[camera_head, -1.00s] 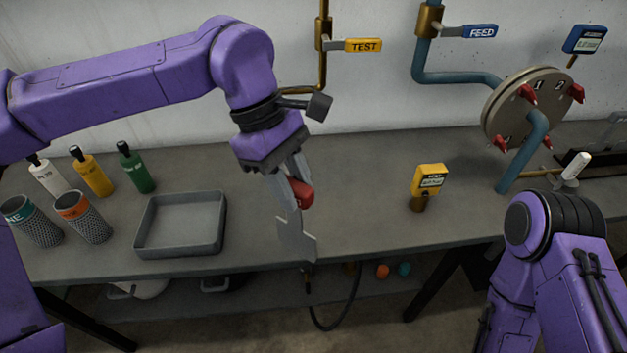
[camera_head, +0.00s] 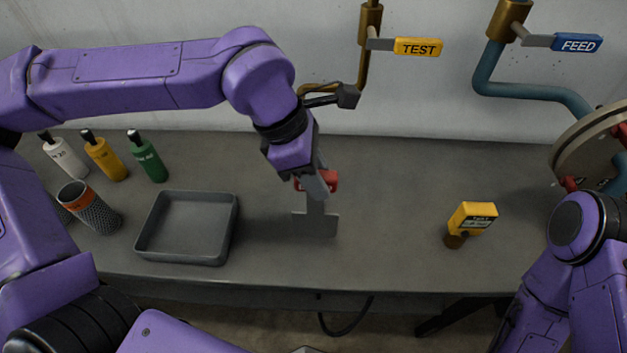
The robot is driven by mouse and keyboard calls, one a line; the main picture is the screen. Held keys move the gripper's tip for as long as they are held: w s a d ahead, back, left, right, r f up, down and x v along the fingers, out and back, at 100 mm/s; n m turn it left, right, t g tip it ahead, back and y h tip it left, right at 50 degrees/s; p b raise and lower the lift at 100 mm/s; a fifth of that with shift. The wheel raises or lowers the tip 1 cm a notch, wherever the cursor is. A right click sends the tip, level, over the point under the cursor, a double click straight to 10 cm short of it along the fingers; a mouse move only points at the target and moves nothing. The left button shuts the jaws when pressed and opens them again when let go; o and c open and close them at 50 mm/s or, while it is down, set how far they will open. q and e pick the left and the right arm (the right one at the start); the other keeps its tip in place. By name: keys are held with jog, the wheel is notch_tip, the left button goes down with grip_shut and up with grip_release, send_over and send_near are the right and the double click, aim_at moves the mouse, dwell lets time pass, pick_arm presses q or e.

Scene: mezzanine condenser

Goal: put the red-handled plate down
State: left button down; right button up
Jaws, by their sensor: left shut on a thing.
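The red-handled plate (camera_head: 318,223) is a flat grey metal piece with a red handle (camera_head: 331,181). It hangs upright below my left gripper (camera_head: 318,184), over the middle of the bench, right of the grey tray. My left gripper is shut on its red handle, and the fingers partly hide the handle. I cannot tell whether the plate's lower edge touches the bench top. My right arm shows at the lower right, but its gripper is out of view.
An empty grey tray (camera_head: 146,243) sits left of the plate. Several bottles and a mesh cup (camera_head: 95,212) stand farther left. A yellow gauge (camera_head: 472,218) stands at right. The bench (camera_head: 390,215) is clear between plate and gauge. Pipes with TEST (camera_head: 418,48) and FEED handles run along the wall.

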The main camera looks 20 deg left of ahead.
aim_at(315, 210)
pick_arm(q)
jog(key=shift+w+a+f, duration=0.25)
jog(key=shift+w+f, duration=0.1)
jog(key=shift+f, duration=0.15)
jog(key=shift+a+f, duration=0.1)
jog(key=shift+f, duration=0.1)
jog(key=f, duration=0.4)
jog(key=shift+w+a+f, duration=0.1)
jog(key=shift+w+a, duration=0.05)
jog(key=shift+a, duration=0.1)
jog(key=c, duration=0.8)
grip_release()
